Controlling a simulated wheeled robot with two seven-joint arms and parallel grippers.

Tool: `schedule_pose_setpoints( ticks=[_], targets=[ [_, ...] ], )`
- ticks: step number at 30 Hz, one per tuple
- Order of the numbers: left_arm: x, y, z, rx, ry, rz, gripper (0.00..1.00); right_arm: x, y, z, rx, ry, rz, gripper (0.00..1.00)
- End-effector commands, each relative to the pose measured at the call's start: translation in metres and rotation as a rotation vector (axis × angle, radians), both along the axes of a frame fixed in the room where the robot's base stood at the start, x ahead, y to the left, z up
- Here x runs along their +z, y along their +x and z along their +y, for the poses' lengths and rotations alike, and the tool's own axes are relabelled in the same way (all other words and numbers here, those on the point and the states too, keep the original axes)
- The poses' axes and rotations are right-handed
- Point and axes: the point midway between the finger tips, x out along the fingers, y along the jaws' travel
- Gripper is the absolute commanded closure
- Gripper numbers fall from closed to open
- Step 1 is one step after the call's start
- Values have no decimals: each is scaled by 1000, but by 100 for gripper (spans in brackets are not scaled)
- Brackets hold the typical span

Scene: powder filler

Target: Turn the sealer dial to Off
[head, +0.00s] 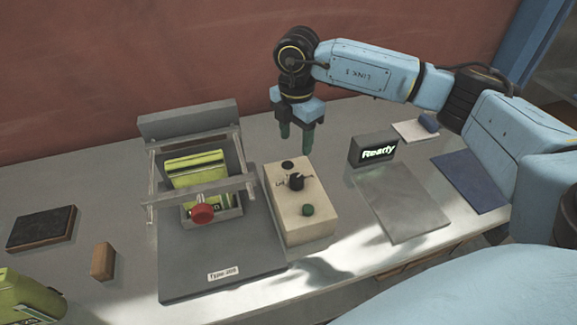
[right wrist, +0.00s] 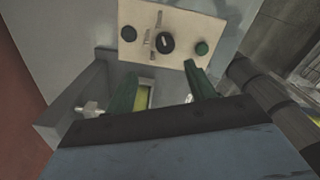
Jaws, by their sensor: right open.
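The sealer dial (head: 296,181) is a black knob with a light pointer mark on the top of a cream control box (head: 310,226). It also shows in the right wrist view (right wrist: 166,43). Labels beside it are too small to read surely. My right gripper (head: 296,142) is above and behind the box, pointing down, with its green fingers apart and nothing between them. In the right wrist view, its fingers (right wrist: 160,85) reach toward the box and do not touch the dial. My left gripper is not in view.
A black button (head: 288,165) and a green button (head: 308,210) flank the dial. Left stands the sealer frame (head: 190,122) with a yellow-green pouch (head: 198,170) and red knob (head: 202,213). Right are a "Ready" display (head: 372,150) and a grey plate (head: 402,204).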

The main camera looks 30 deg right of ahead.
Motion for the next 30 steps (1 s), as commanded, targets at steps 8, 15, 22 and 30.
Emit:
schedule_pose_setpoints(
  ticks=[8, 15, 22, 30],
  targets=[
    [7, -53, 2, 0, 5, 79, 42, -55, -2, 0, 2, 2, 6, 45],
    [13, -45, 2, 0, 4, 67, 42, -100, -2, 1, 4, 3, 4, 45],
    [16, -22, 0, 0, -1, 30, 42, -122, -2, 1, 4, 5, 2, 45],
    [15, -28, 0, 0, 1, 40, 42, -125, -2, 1, 5, 5, 1, 45]
  ],
)
